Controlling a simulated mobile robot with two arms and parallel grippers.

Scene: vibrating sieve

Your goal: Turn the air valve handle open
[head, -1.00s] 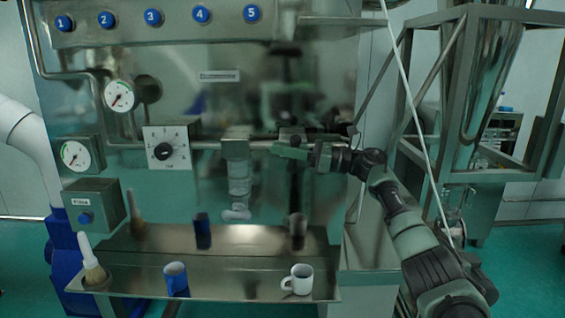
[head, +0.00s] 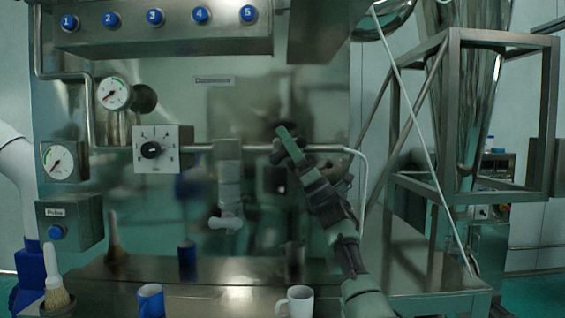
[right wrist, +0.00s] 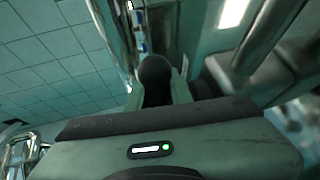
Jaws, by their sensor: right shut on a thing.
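The air valve handle is a dark piece (head: 277,153) on the horizontal pipe, right of the white-knobbed fitting in the head view. My right gripper (head: 287,140) comes up from the lower right, tilted up and to the left, with its green-grey finger across the handle. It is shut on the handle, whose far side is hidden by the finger. In the right wrist view a dark rounded piece (right wrist: 155,75), seemingly the handle, sits at the fingers, close to the gripper body. My left gripper is not in view.
A dial box (head: 152,149) and two gauges (head: 113,94) are left on the panel. A clear filter fitting (head: 229,185) hangs from the pipe. A steel frame (head: 450,120) stands at the right.

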